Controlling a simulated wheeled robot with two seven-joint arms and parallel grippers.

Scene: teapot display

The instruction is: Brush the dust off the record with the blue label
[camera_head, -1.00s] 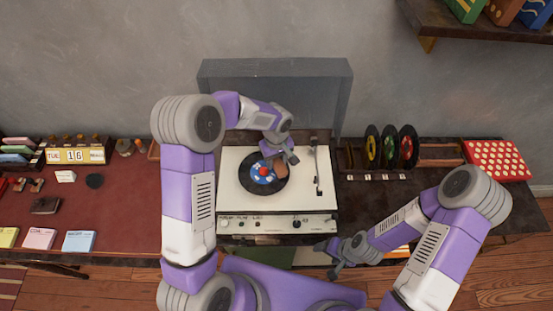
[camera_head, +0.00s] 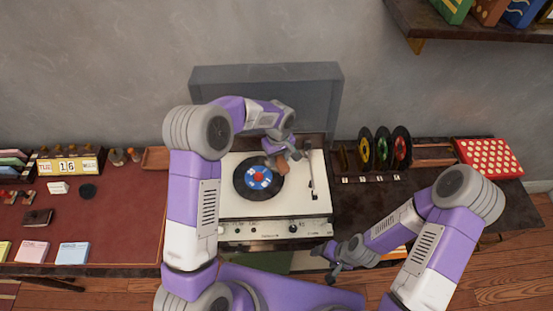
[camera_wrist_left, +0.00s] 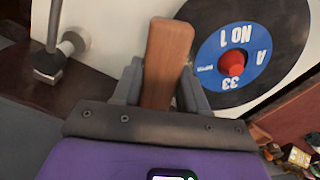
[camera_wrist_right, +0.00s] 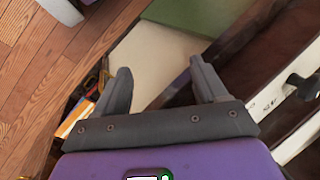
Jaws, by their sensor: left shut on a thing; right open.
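The black record (camera_head: 244,186) with the blue label (camera_head: 264,181) lies on the cream record player (camera_head: 236,207), with a red piece at its centre. In the left wrist view the label (camera_wrist_left: 215,49) reads "33", "NO 1" and "A". My left gripper (camera_head: 284,155) is shut on a brown wooden brush (camera_head: 283,166); the brush also shows upright between the fingers in the left wrist view (camera_wrist_left: 168,58). It is at the record's right edge; I cannot tell if it touches. My right gripper (camera_head: 330,264) is open and empty, low in front of the player; its fingers show in the right wrist view (camera_wrist_right: 160,90).
The tonearm (camera_head: 309,175) stands right of the record. A rack with several coloured records (camera_head: 382,150) and a red dotted box (camera_head: 488,157) are to the right. A calendar (camera_head: 68,167) and cards are on the left desk. The raised grey lid (camera_head: 265,80) is behind.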

